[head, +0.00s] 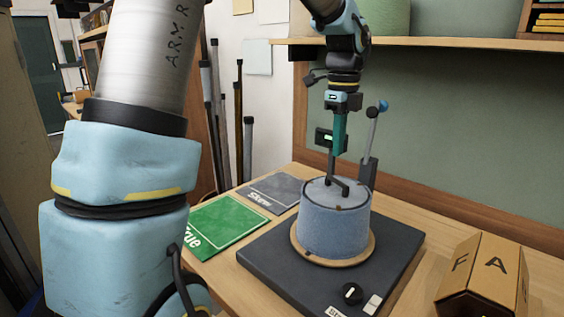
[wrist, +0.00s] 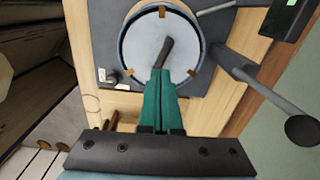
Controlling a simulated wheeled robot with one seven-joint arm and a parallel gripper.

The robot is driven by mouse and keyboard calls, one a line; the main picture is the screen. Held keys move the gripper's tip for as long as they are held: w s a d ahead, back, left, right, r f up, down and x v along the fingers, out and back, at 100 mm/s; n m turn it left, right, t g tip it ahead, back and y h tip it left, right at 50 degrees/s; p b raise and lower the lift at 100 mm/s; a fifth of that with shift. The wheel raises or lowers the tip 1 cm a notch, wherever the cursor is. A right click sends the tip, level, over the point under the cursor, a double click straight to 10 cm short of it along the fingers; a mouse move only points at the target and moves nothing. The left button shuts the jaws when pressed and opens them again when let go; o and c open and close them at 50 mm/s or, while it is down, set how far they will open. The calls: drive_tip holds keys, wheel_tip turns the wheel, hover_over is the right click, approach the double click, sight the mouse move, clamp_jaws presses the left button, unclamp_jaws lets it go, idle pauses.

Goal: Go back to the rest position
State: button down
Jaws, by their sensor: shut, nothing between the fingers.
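My gripper (head: 336,152) is above the drum in the head view, its green fingers pointing down. The fingers also show together, closed, in the wrist view (wrist: 160,74). The drum (head: 333,225) is blue-grey with a pale top, and stands upright on a wooden ring. It shows from above in the wrist view (wrist: 143,48). A dark bent bar (wrist: 168,50) lies over the drum's top, just beyond the fingertips. I cannot tell whether the fingertips touch it. No rest position is marked in either view.
Green (head: 225,222) and grey (head: 272,190) mats lie left. A cardboard block (head: 480,275) is right. A shelf (head: 450,42) is above.

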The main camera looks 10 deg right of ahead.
drive_tip(key=s+a+f+n, duration=0.2)
drive_tip(key=a+f+n, duration=0.2)
drive_tip(key=a+n, duration=0.5)
drive_tip(key=s+a+f+n+t, duration=0.1)
drive_tip(key=s+a+f+n, duration=0.2)
drive_tip(key=a+n, duration=0.6)
drive_tip(key=s+a+f+n, duration=0.2)
drive_tip(key=a+f+n, duration=0.3)
drive_tip(key=a+n, duration=0.3)
drive_tip(key=shift+s+a+f+n+t+b, duration=0.3)
drive_tip(key=shift+s+a+f+n, duration=0.1)
drive_tip(key=shift+a, duration=0.75)
drive_tip(key=shift+w, duration=0.1)
